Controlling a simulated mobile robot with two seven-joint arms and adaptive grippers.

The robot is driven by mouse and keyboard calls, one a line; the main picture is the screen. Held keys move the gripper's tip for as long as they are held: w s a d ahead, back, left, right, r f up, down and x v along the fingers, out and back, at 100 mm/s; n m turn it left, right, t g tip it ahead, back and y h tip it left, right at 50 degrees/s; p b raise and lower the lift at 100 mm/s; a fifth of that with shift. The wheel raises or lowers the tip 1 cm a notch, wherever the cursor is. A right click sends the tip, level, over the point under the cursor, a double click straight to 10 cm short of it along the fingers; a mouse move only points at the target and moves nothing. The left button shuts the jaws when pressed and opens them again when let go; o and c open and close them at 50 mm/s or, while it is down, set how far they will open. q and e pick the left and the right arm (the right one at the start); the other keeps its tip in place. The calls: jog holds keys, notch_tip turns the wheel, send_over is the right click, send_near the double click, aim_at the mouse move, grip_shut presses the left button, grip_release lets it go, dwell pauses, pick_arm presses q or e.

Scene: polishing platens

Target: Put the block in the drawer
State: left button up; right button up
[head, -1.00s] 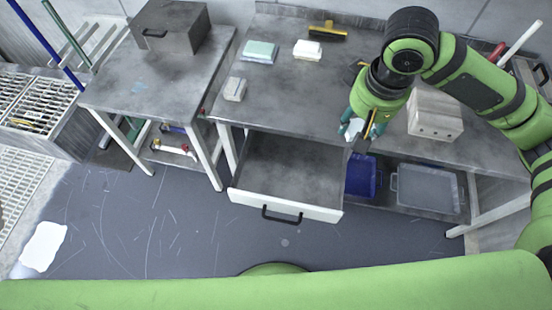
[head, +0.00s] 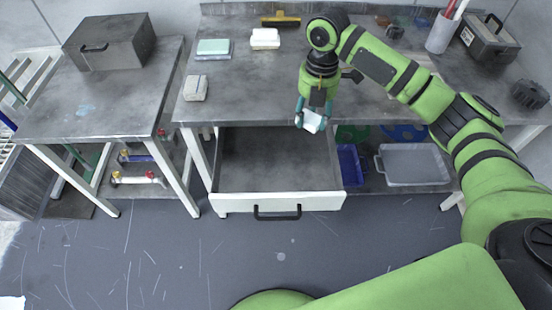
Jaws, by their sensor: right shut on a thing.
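A small white block (head: 312,122) is held between the fingertips of my right gripper (head: 311,117). The gripper is shut on it, with the fingers pointing down. In the head view the block appears in front of the table's front edge, near the back right part of the open drawer. The drawer (head: 270,203) is pulled out below the tabletop, with a white front and a black handle. Its visible grey inside is empty. The exact height of the block above the drawer is hard to tell. My left gripper is not in view.
The tabletop (head: 245,98) carries a grey block (head: 196,88), a green-topped pad (head: 213,48), a white stack (head: 265,38) and a yellow brush (head: 281,20). A blue bin (head: 349,170) and a grey tray (head: 414,166) sit low, right of the drawer. A side table (head: 95,105) stands left.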

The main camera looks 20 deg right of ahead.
notch_tip(320, 180, down, 6)
jog(key=w+d+r+n+b, duration=0.1)
jog(key=w+d+n+b, duration=0.15)
jog(key=n, duration=0.55)
send_over(279, 177)
notch_tip(279, 177, down, 9)
jog(key=shift+w+r, duration=0.1)
jog(key=shift+r, duration=0.1)
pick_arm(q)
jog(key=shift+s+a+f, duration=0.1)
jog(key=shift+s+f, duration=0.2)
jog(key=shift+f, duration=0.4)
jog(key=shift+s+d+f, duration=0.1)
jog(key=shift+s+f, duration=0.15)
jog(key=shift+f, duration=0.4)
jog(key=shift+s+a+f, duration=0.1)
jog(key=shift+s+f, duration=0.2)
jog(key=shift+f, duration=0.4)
pick_arm(e)
jog(key=shift+f, duration=2.05)
jog(key=shift+f, duration=0.1)
jog(key=o, duration=1.2)
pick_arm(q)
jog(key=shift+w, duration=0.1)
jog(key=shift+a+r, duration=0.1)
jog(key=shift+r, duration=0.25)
pick_arm(e)
jog(key=r, duration=1.2)
jog(key=shift+w+r, duration=0.1)
jog(key=shift+w, duration=0.1)
